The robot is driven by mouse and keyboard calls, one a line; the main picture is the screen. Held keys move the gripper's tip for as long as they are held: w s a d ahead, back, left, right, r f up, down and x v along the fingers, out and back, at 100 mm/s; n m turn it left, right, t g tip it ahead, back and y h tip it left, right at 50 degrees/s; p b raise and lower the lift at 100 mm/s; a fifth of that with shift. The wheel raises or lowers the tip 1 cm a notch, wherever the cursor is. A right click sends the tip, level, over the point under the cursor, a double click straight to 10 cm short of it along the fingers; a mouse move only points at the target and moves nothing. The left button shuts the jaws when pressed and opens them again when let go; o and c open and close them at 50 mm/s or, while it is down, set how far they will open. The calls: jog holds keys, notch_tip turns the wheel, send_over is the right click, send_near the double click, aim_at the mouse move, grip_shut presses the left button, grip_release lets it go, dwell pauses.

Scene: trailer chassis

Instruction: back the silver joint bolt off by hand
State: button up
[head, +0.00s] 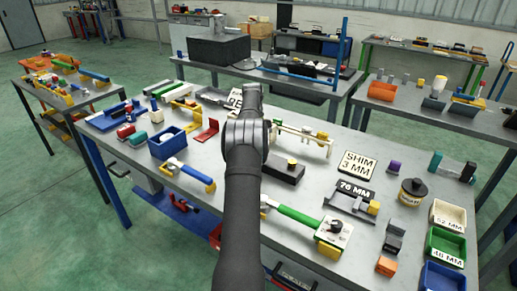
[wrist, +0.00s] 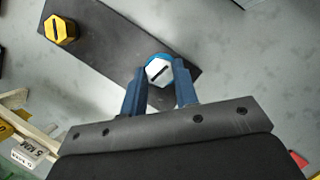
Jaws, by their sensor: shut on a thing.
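The silver joint bolt (wrist: 157,69) has a hexagonal head with a dark slot and a blue band on its far side. It stands upright at one end of a dark plate (wrist: 105,45). My gripper (wrist: 160,75) has one blue finger on each side of the head and is shut on it. A yellow hex bolt (wrist: 61,29) stands at the other end of the plate. In the head view the black plate (head: 283,172) lies mid-table with the yellow bolt (head: 292,163) on it. My arm hides the silver bolt and the fingertips there.
A cream frame (head: 305,136) stands just behind the plate. A shim sign (head: 358,165), a dark tray (head: 345,207) and a green-handled tool (head: 300,215) lie to the right and in front. A blue-handled tool (head: 190,174) and a blue bin (head: 167,143) are left.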

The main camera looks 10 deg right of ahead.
jog(key=n, duration=0.2)
jog(key=n+h, duration=0.1)
jog(key=n, duration=0.1)
jog(key=n+h, duration=0.1)
jog(key=n, duration=0.1)
jog(key=shift+s+a+f+n+t, duration=0.15)
jog(key=shift+a+n+t, duration=0.15)
jog(key=shift+t, duration=0.1)
jog(key=n+t+h, duration=0.1)
jog(key=n, duration=0.4)
jog(key=shift+s+a+n+t+h, duration=0.1)
jog(key=shift+s+n+t+h, duration=0.05)
jog(key=shift+n+t+h, duration=0.25)
jog(key=o, duration=1)
jog(key=v, duration=1.7)
jog(key=shift+r, duration=0.25)
jog(key=shift+f, duration=0.1)
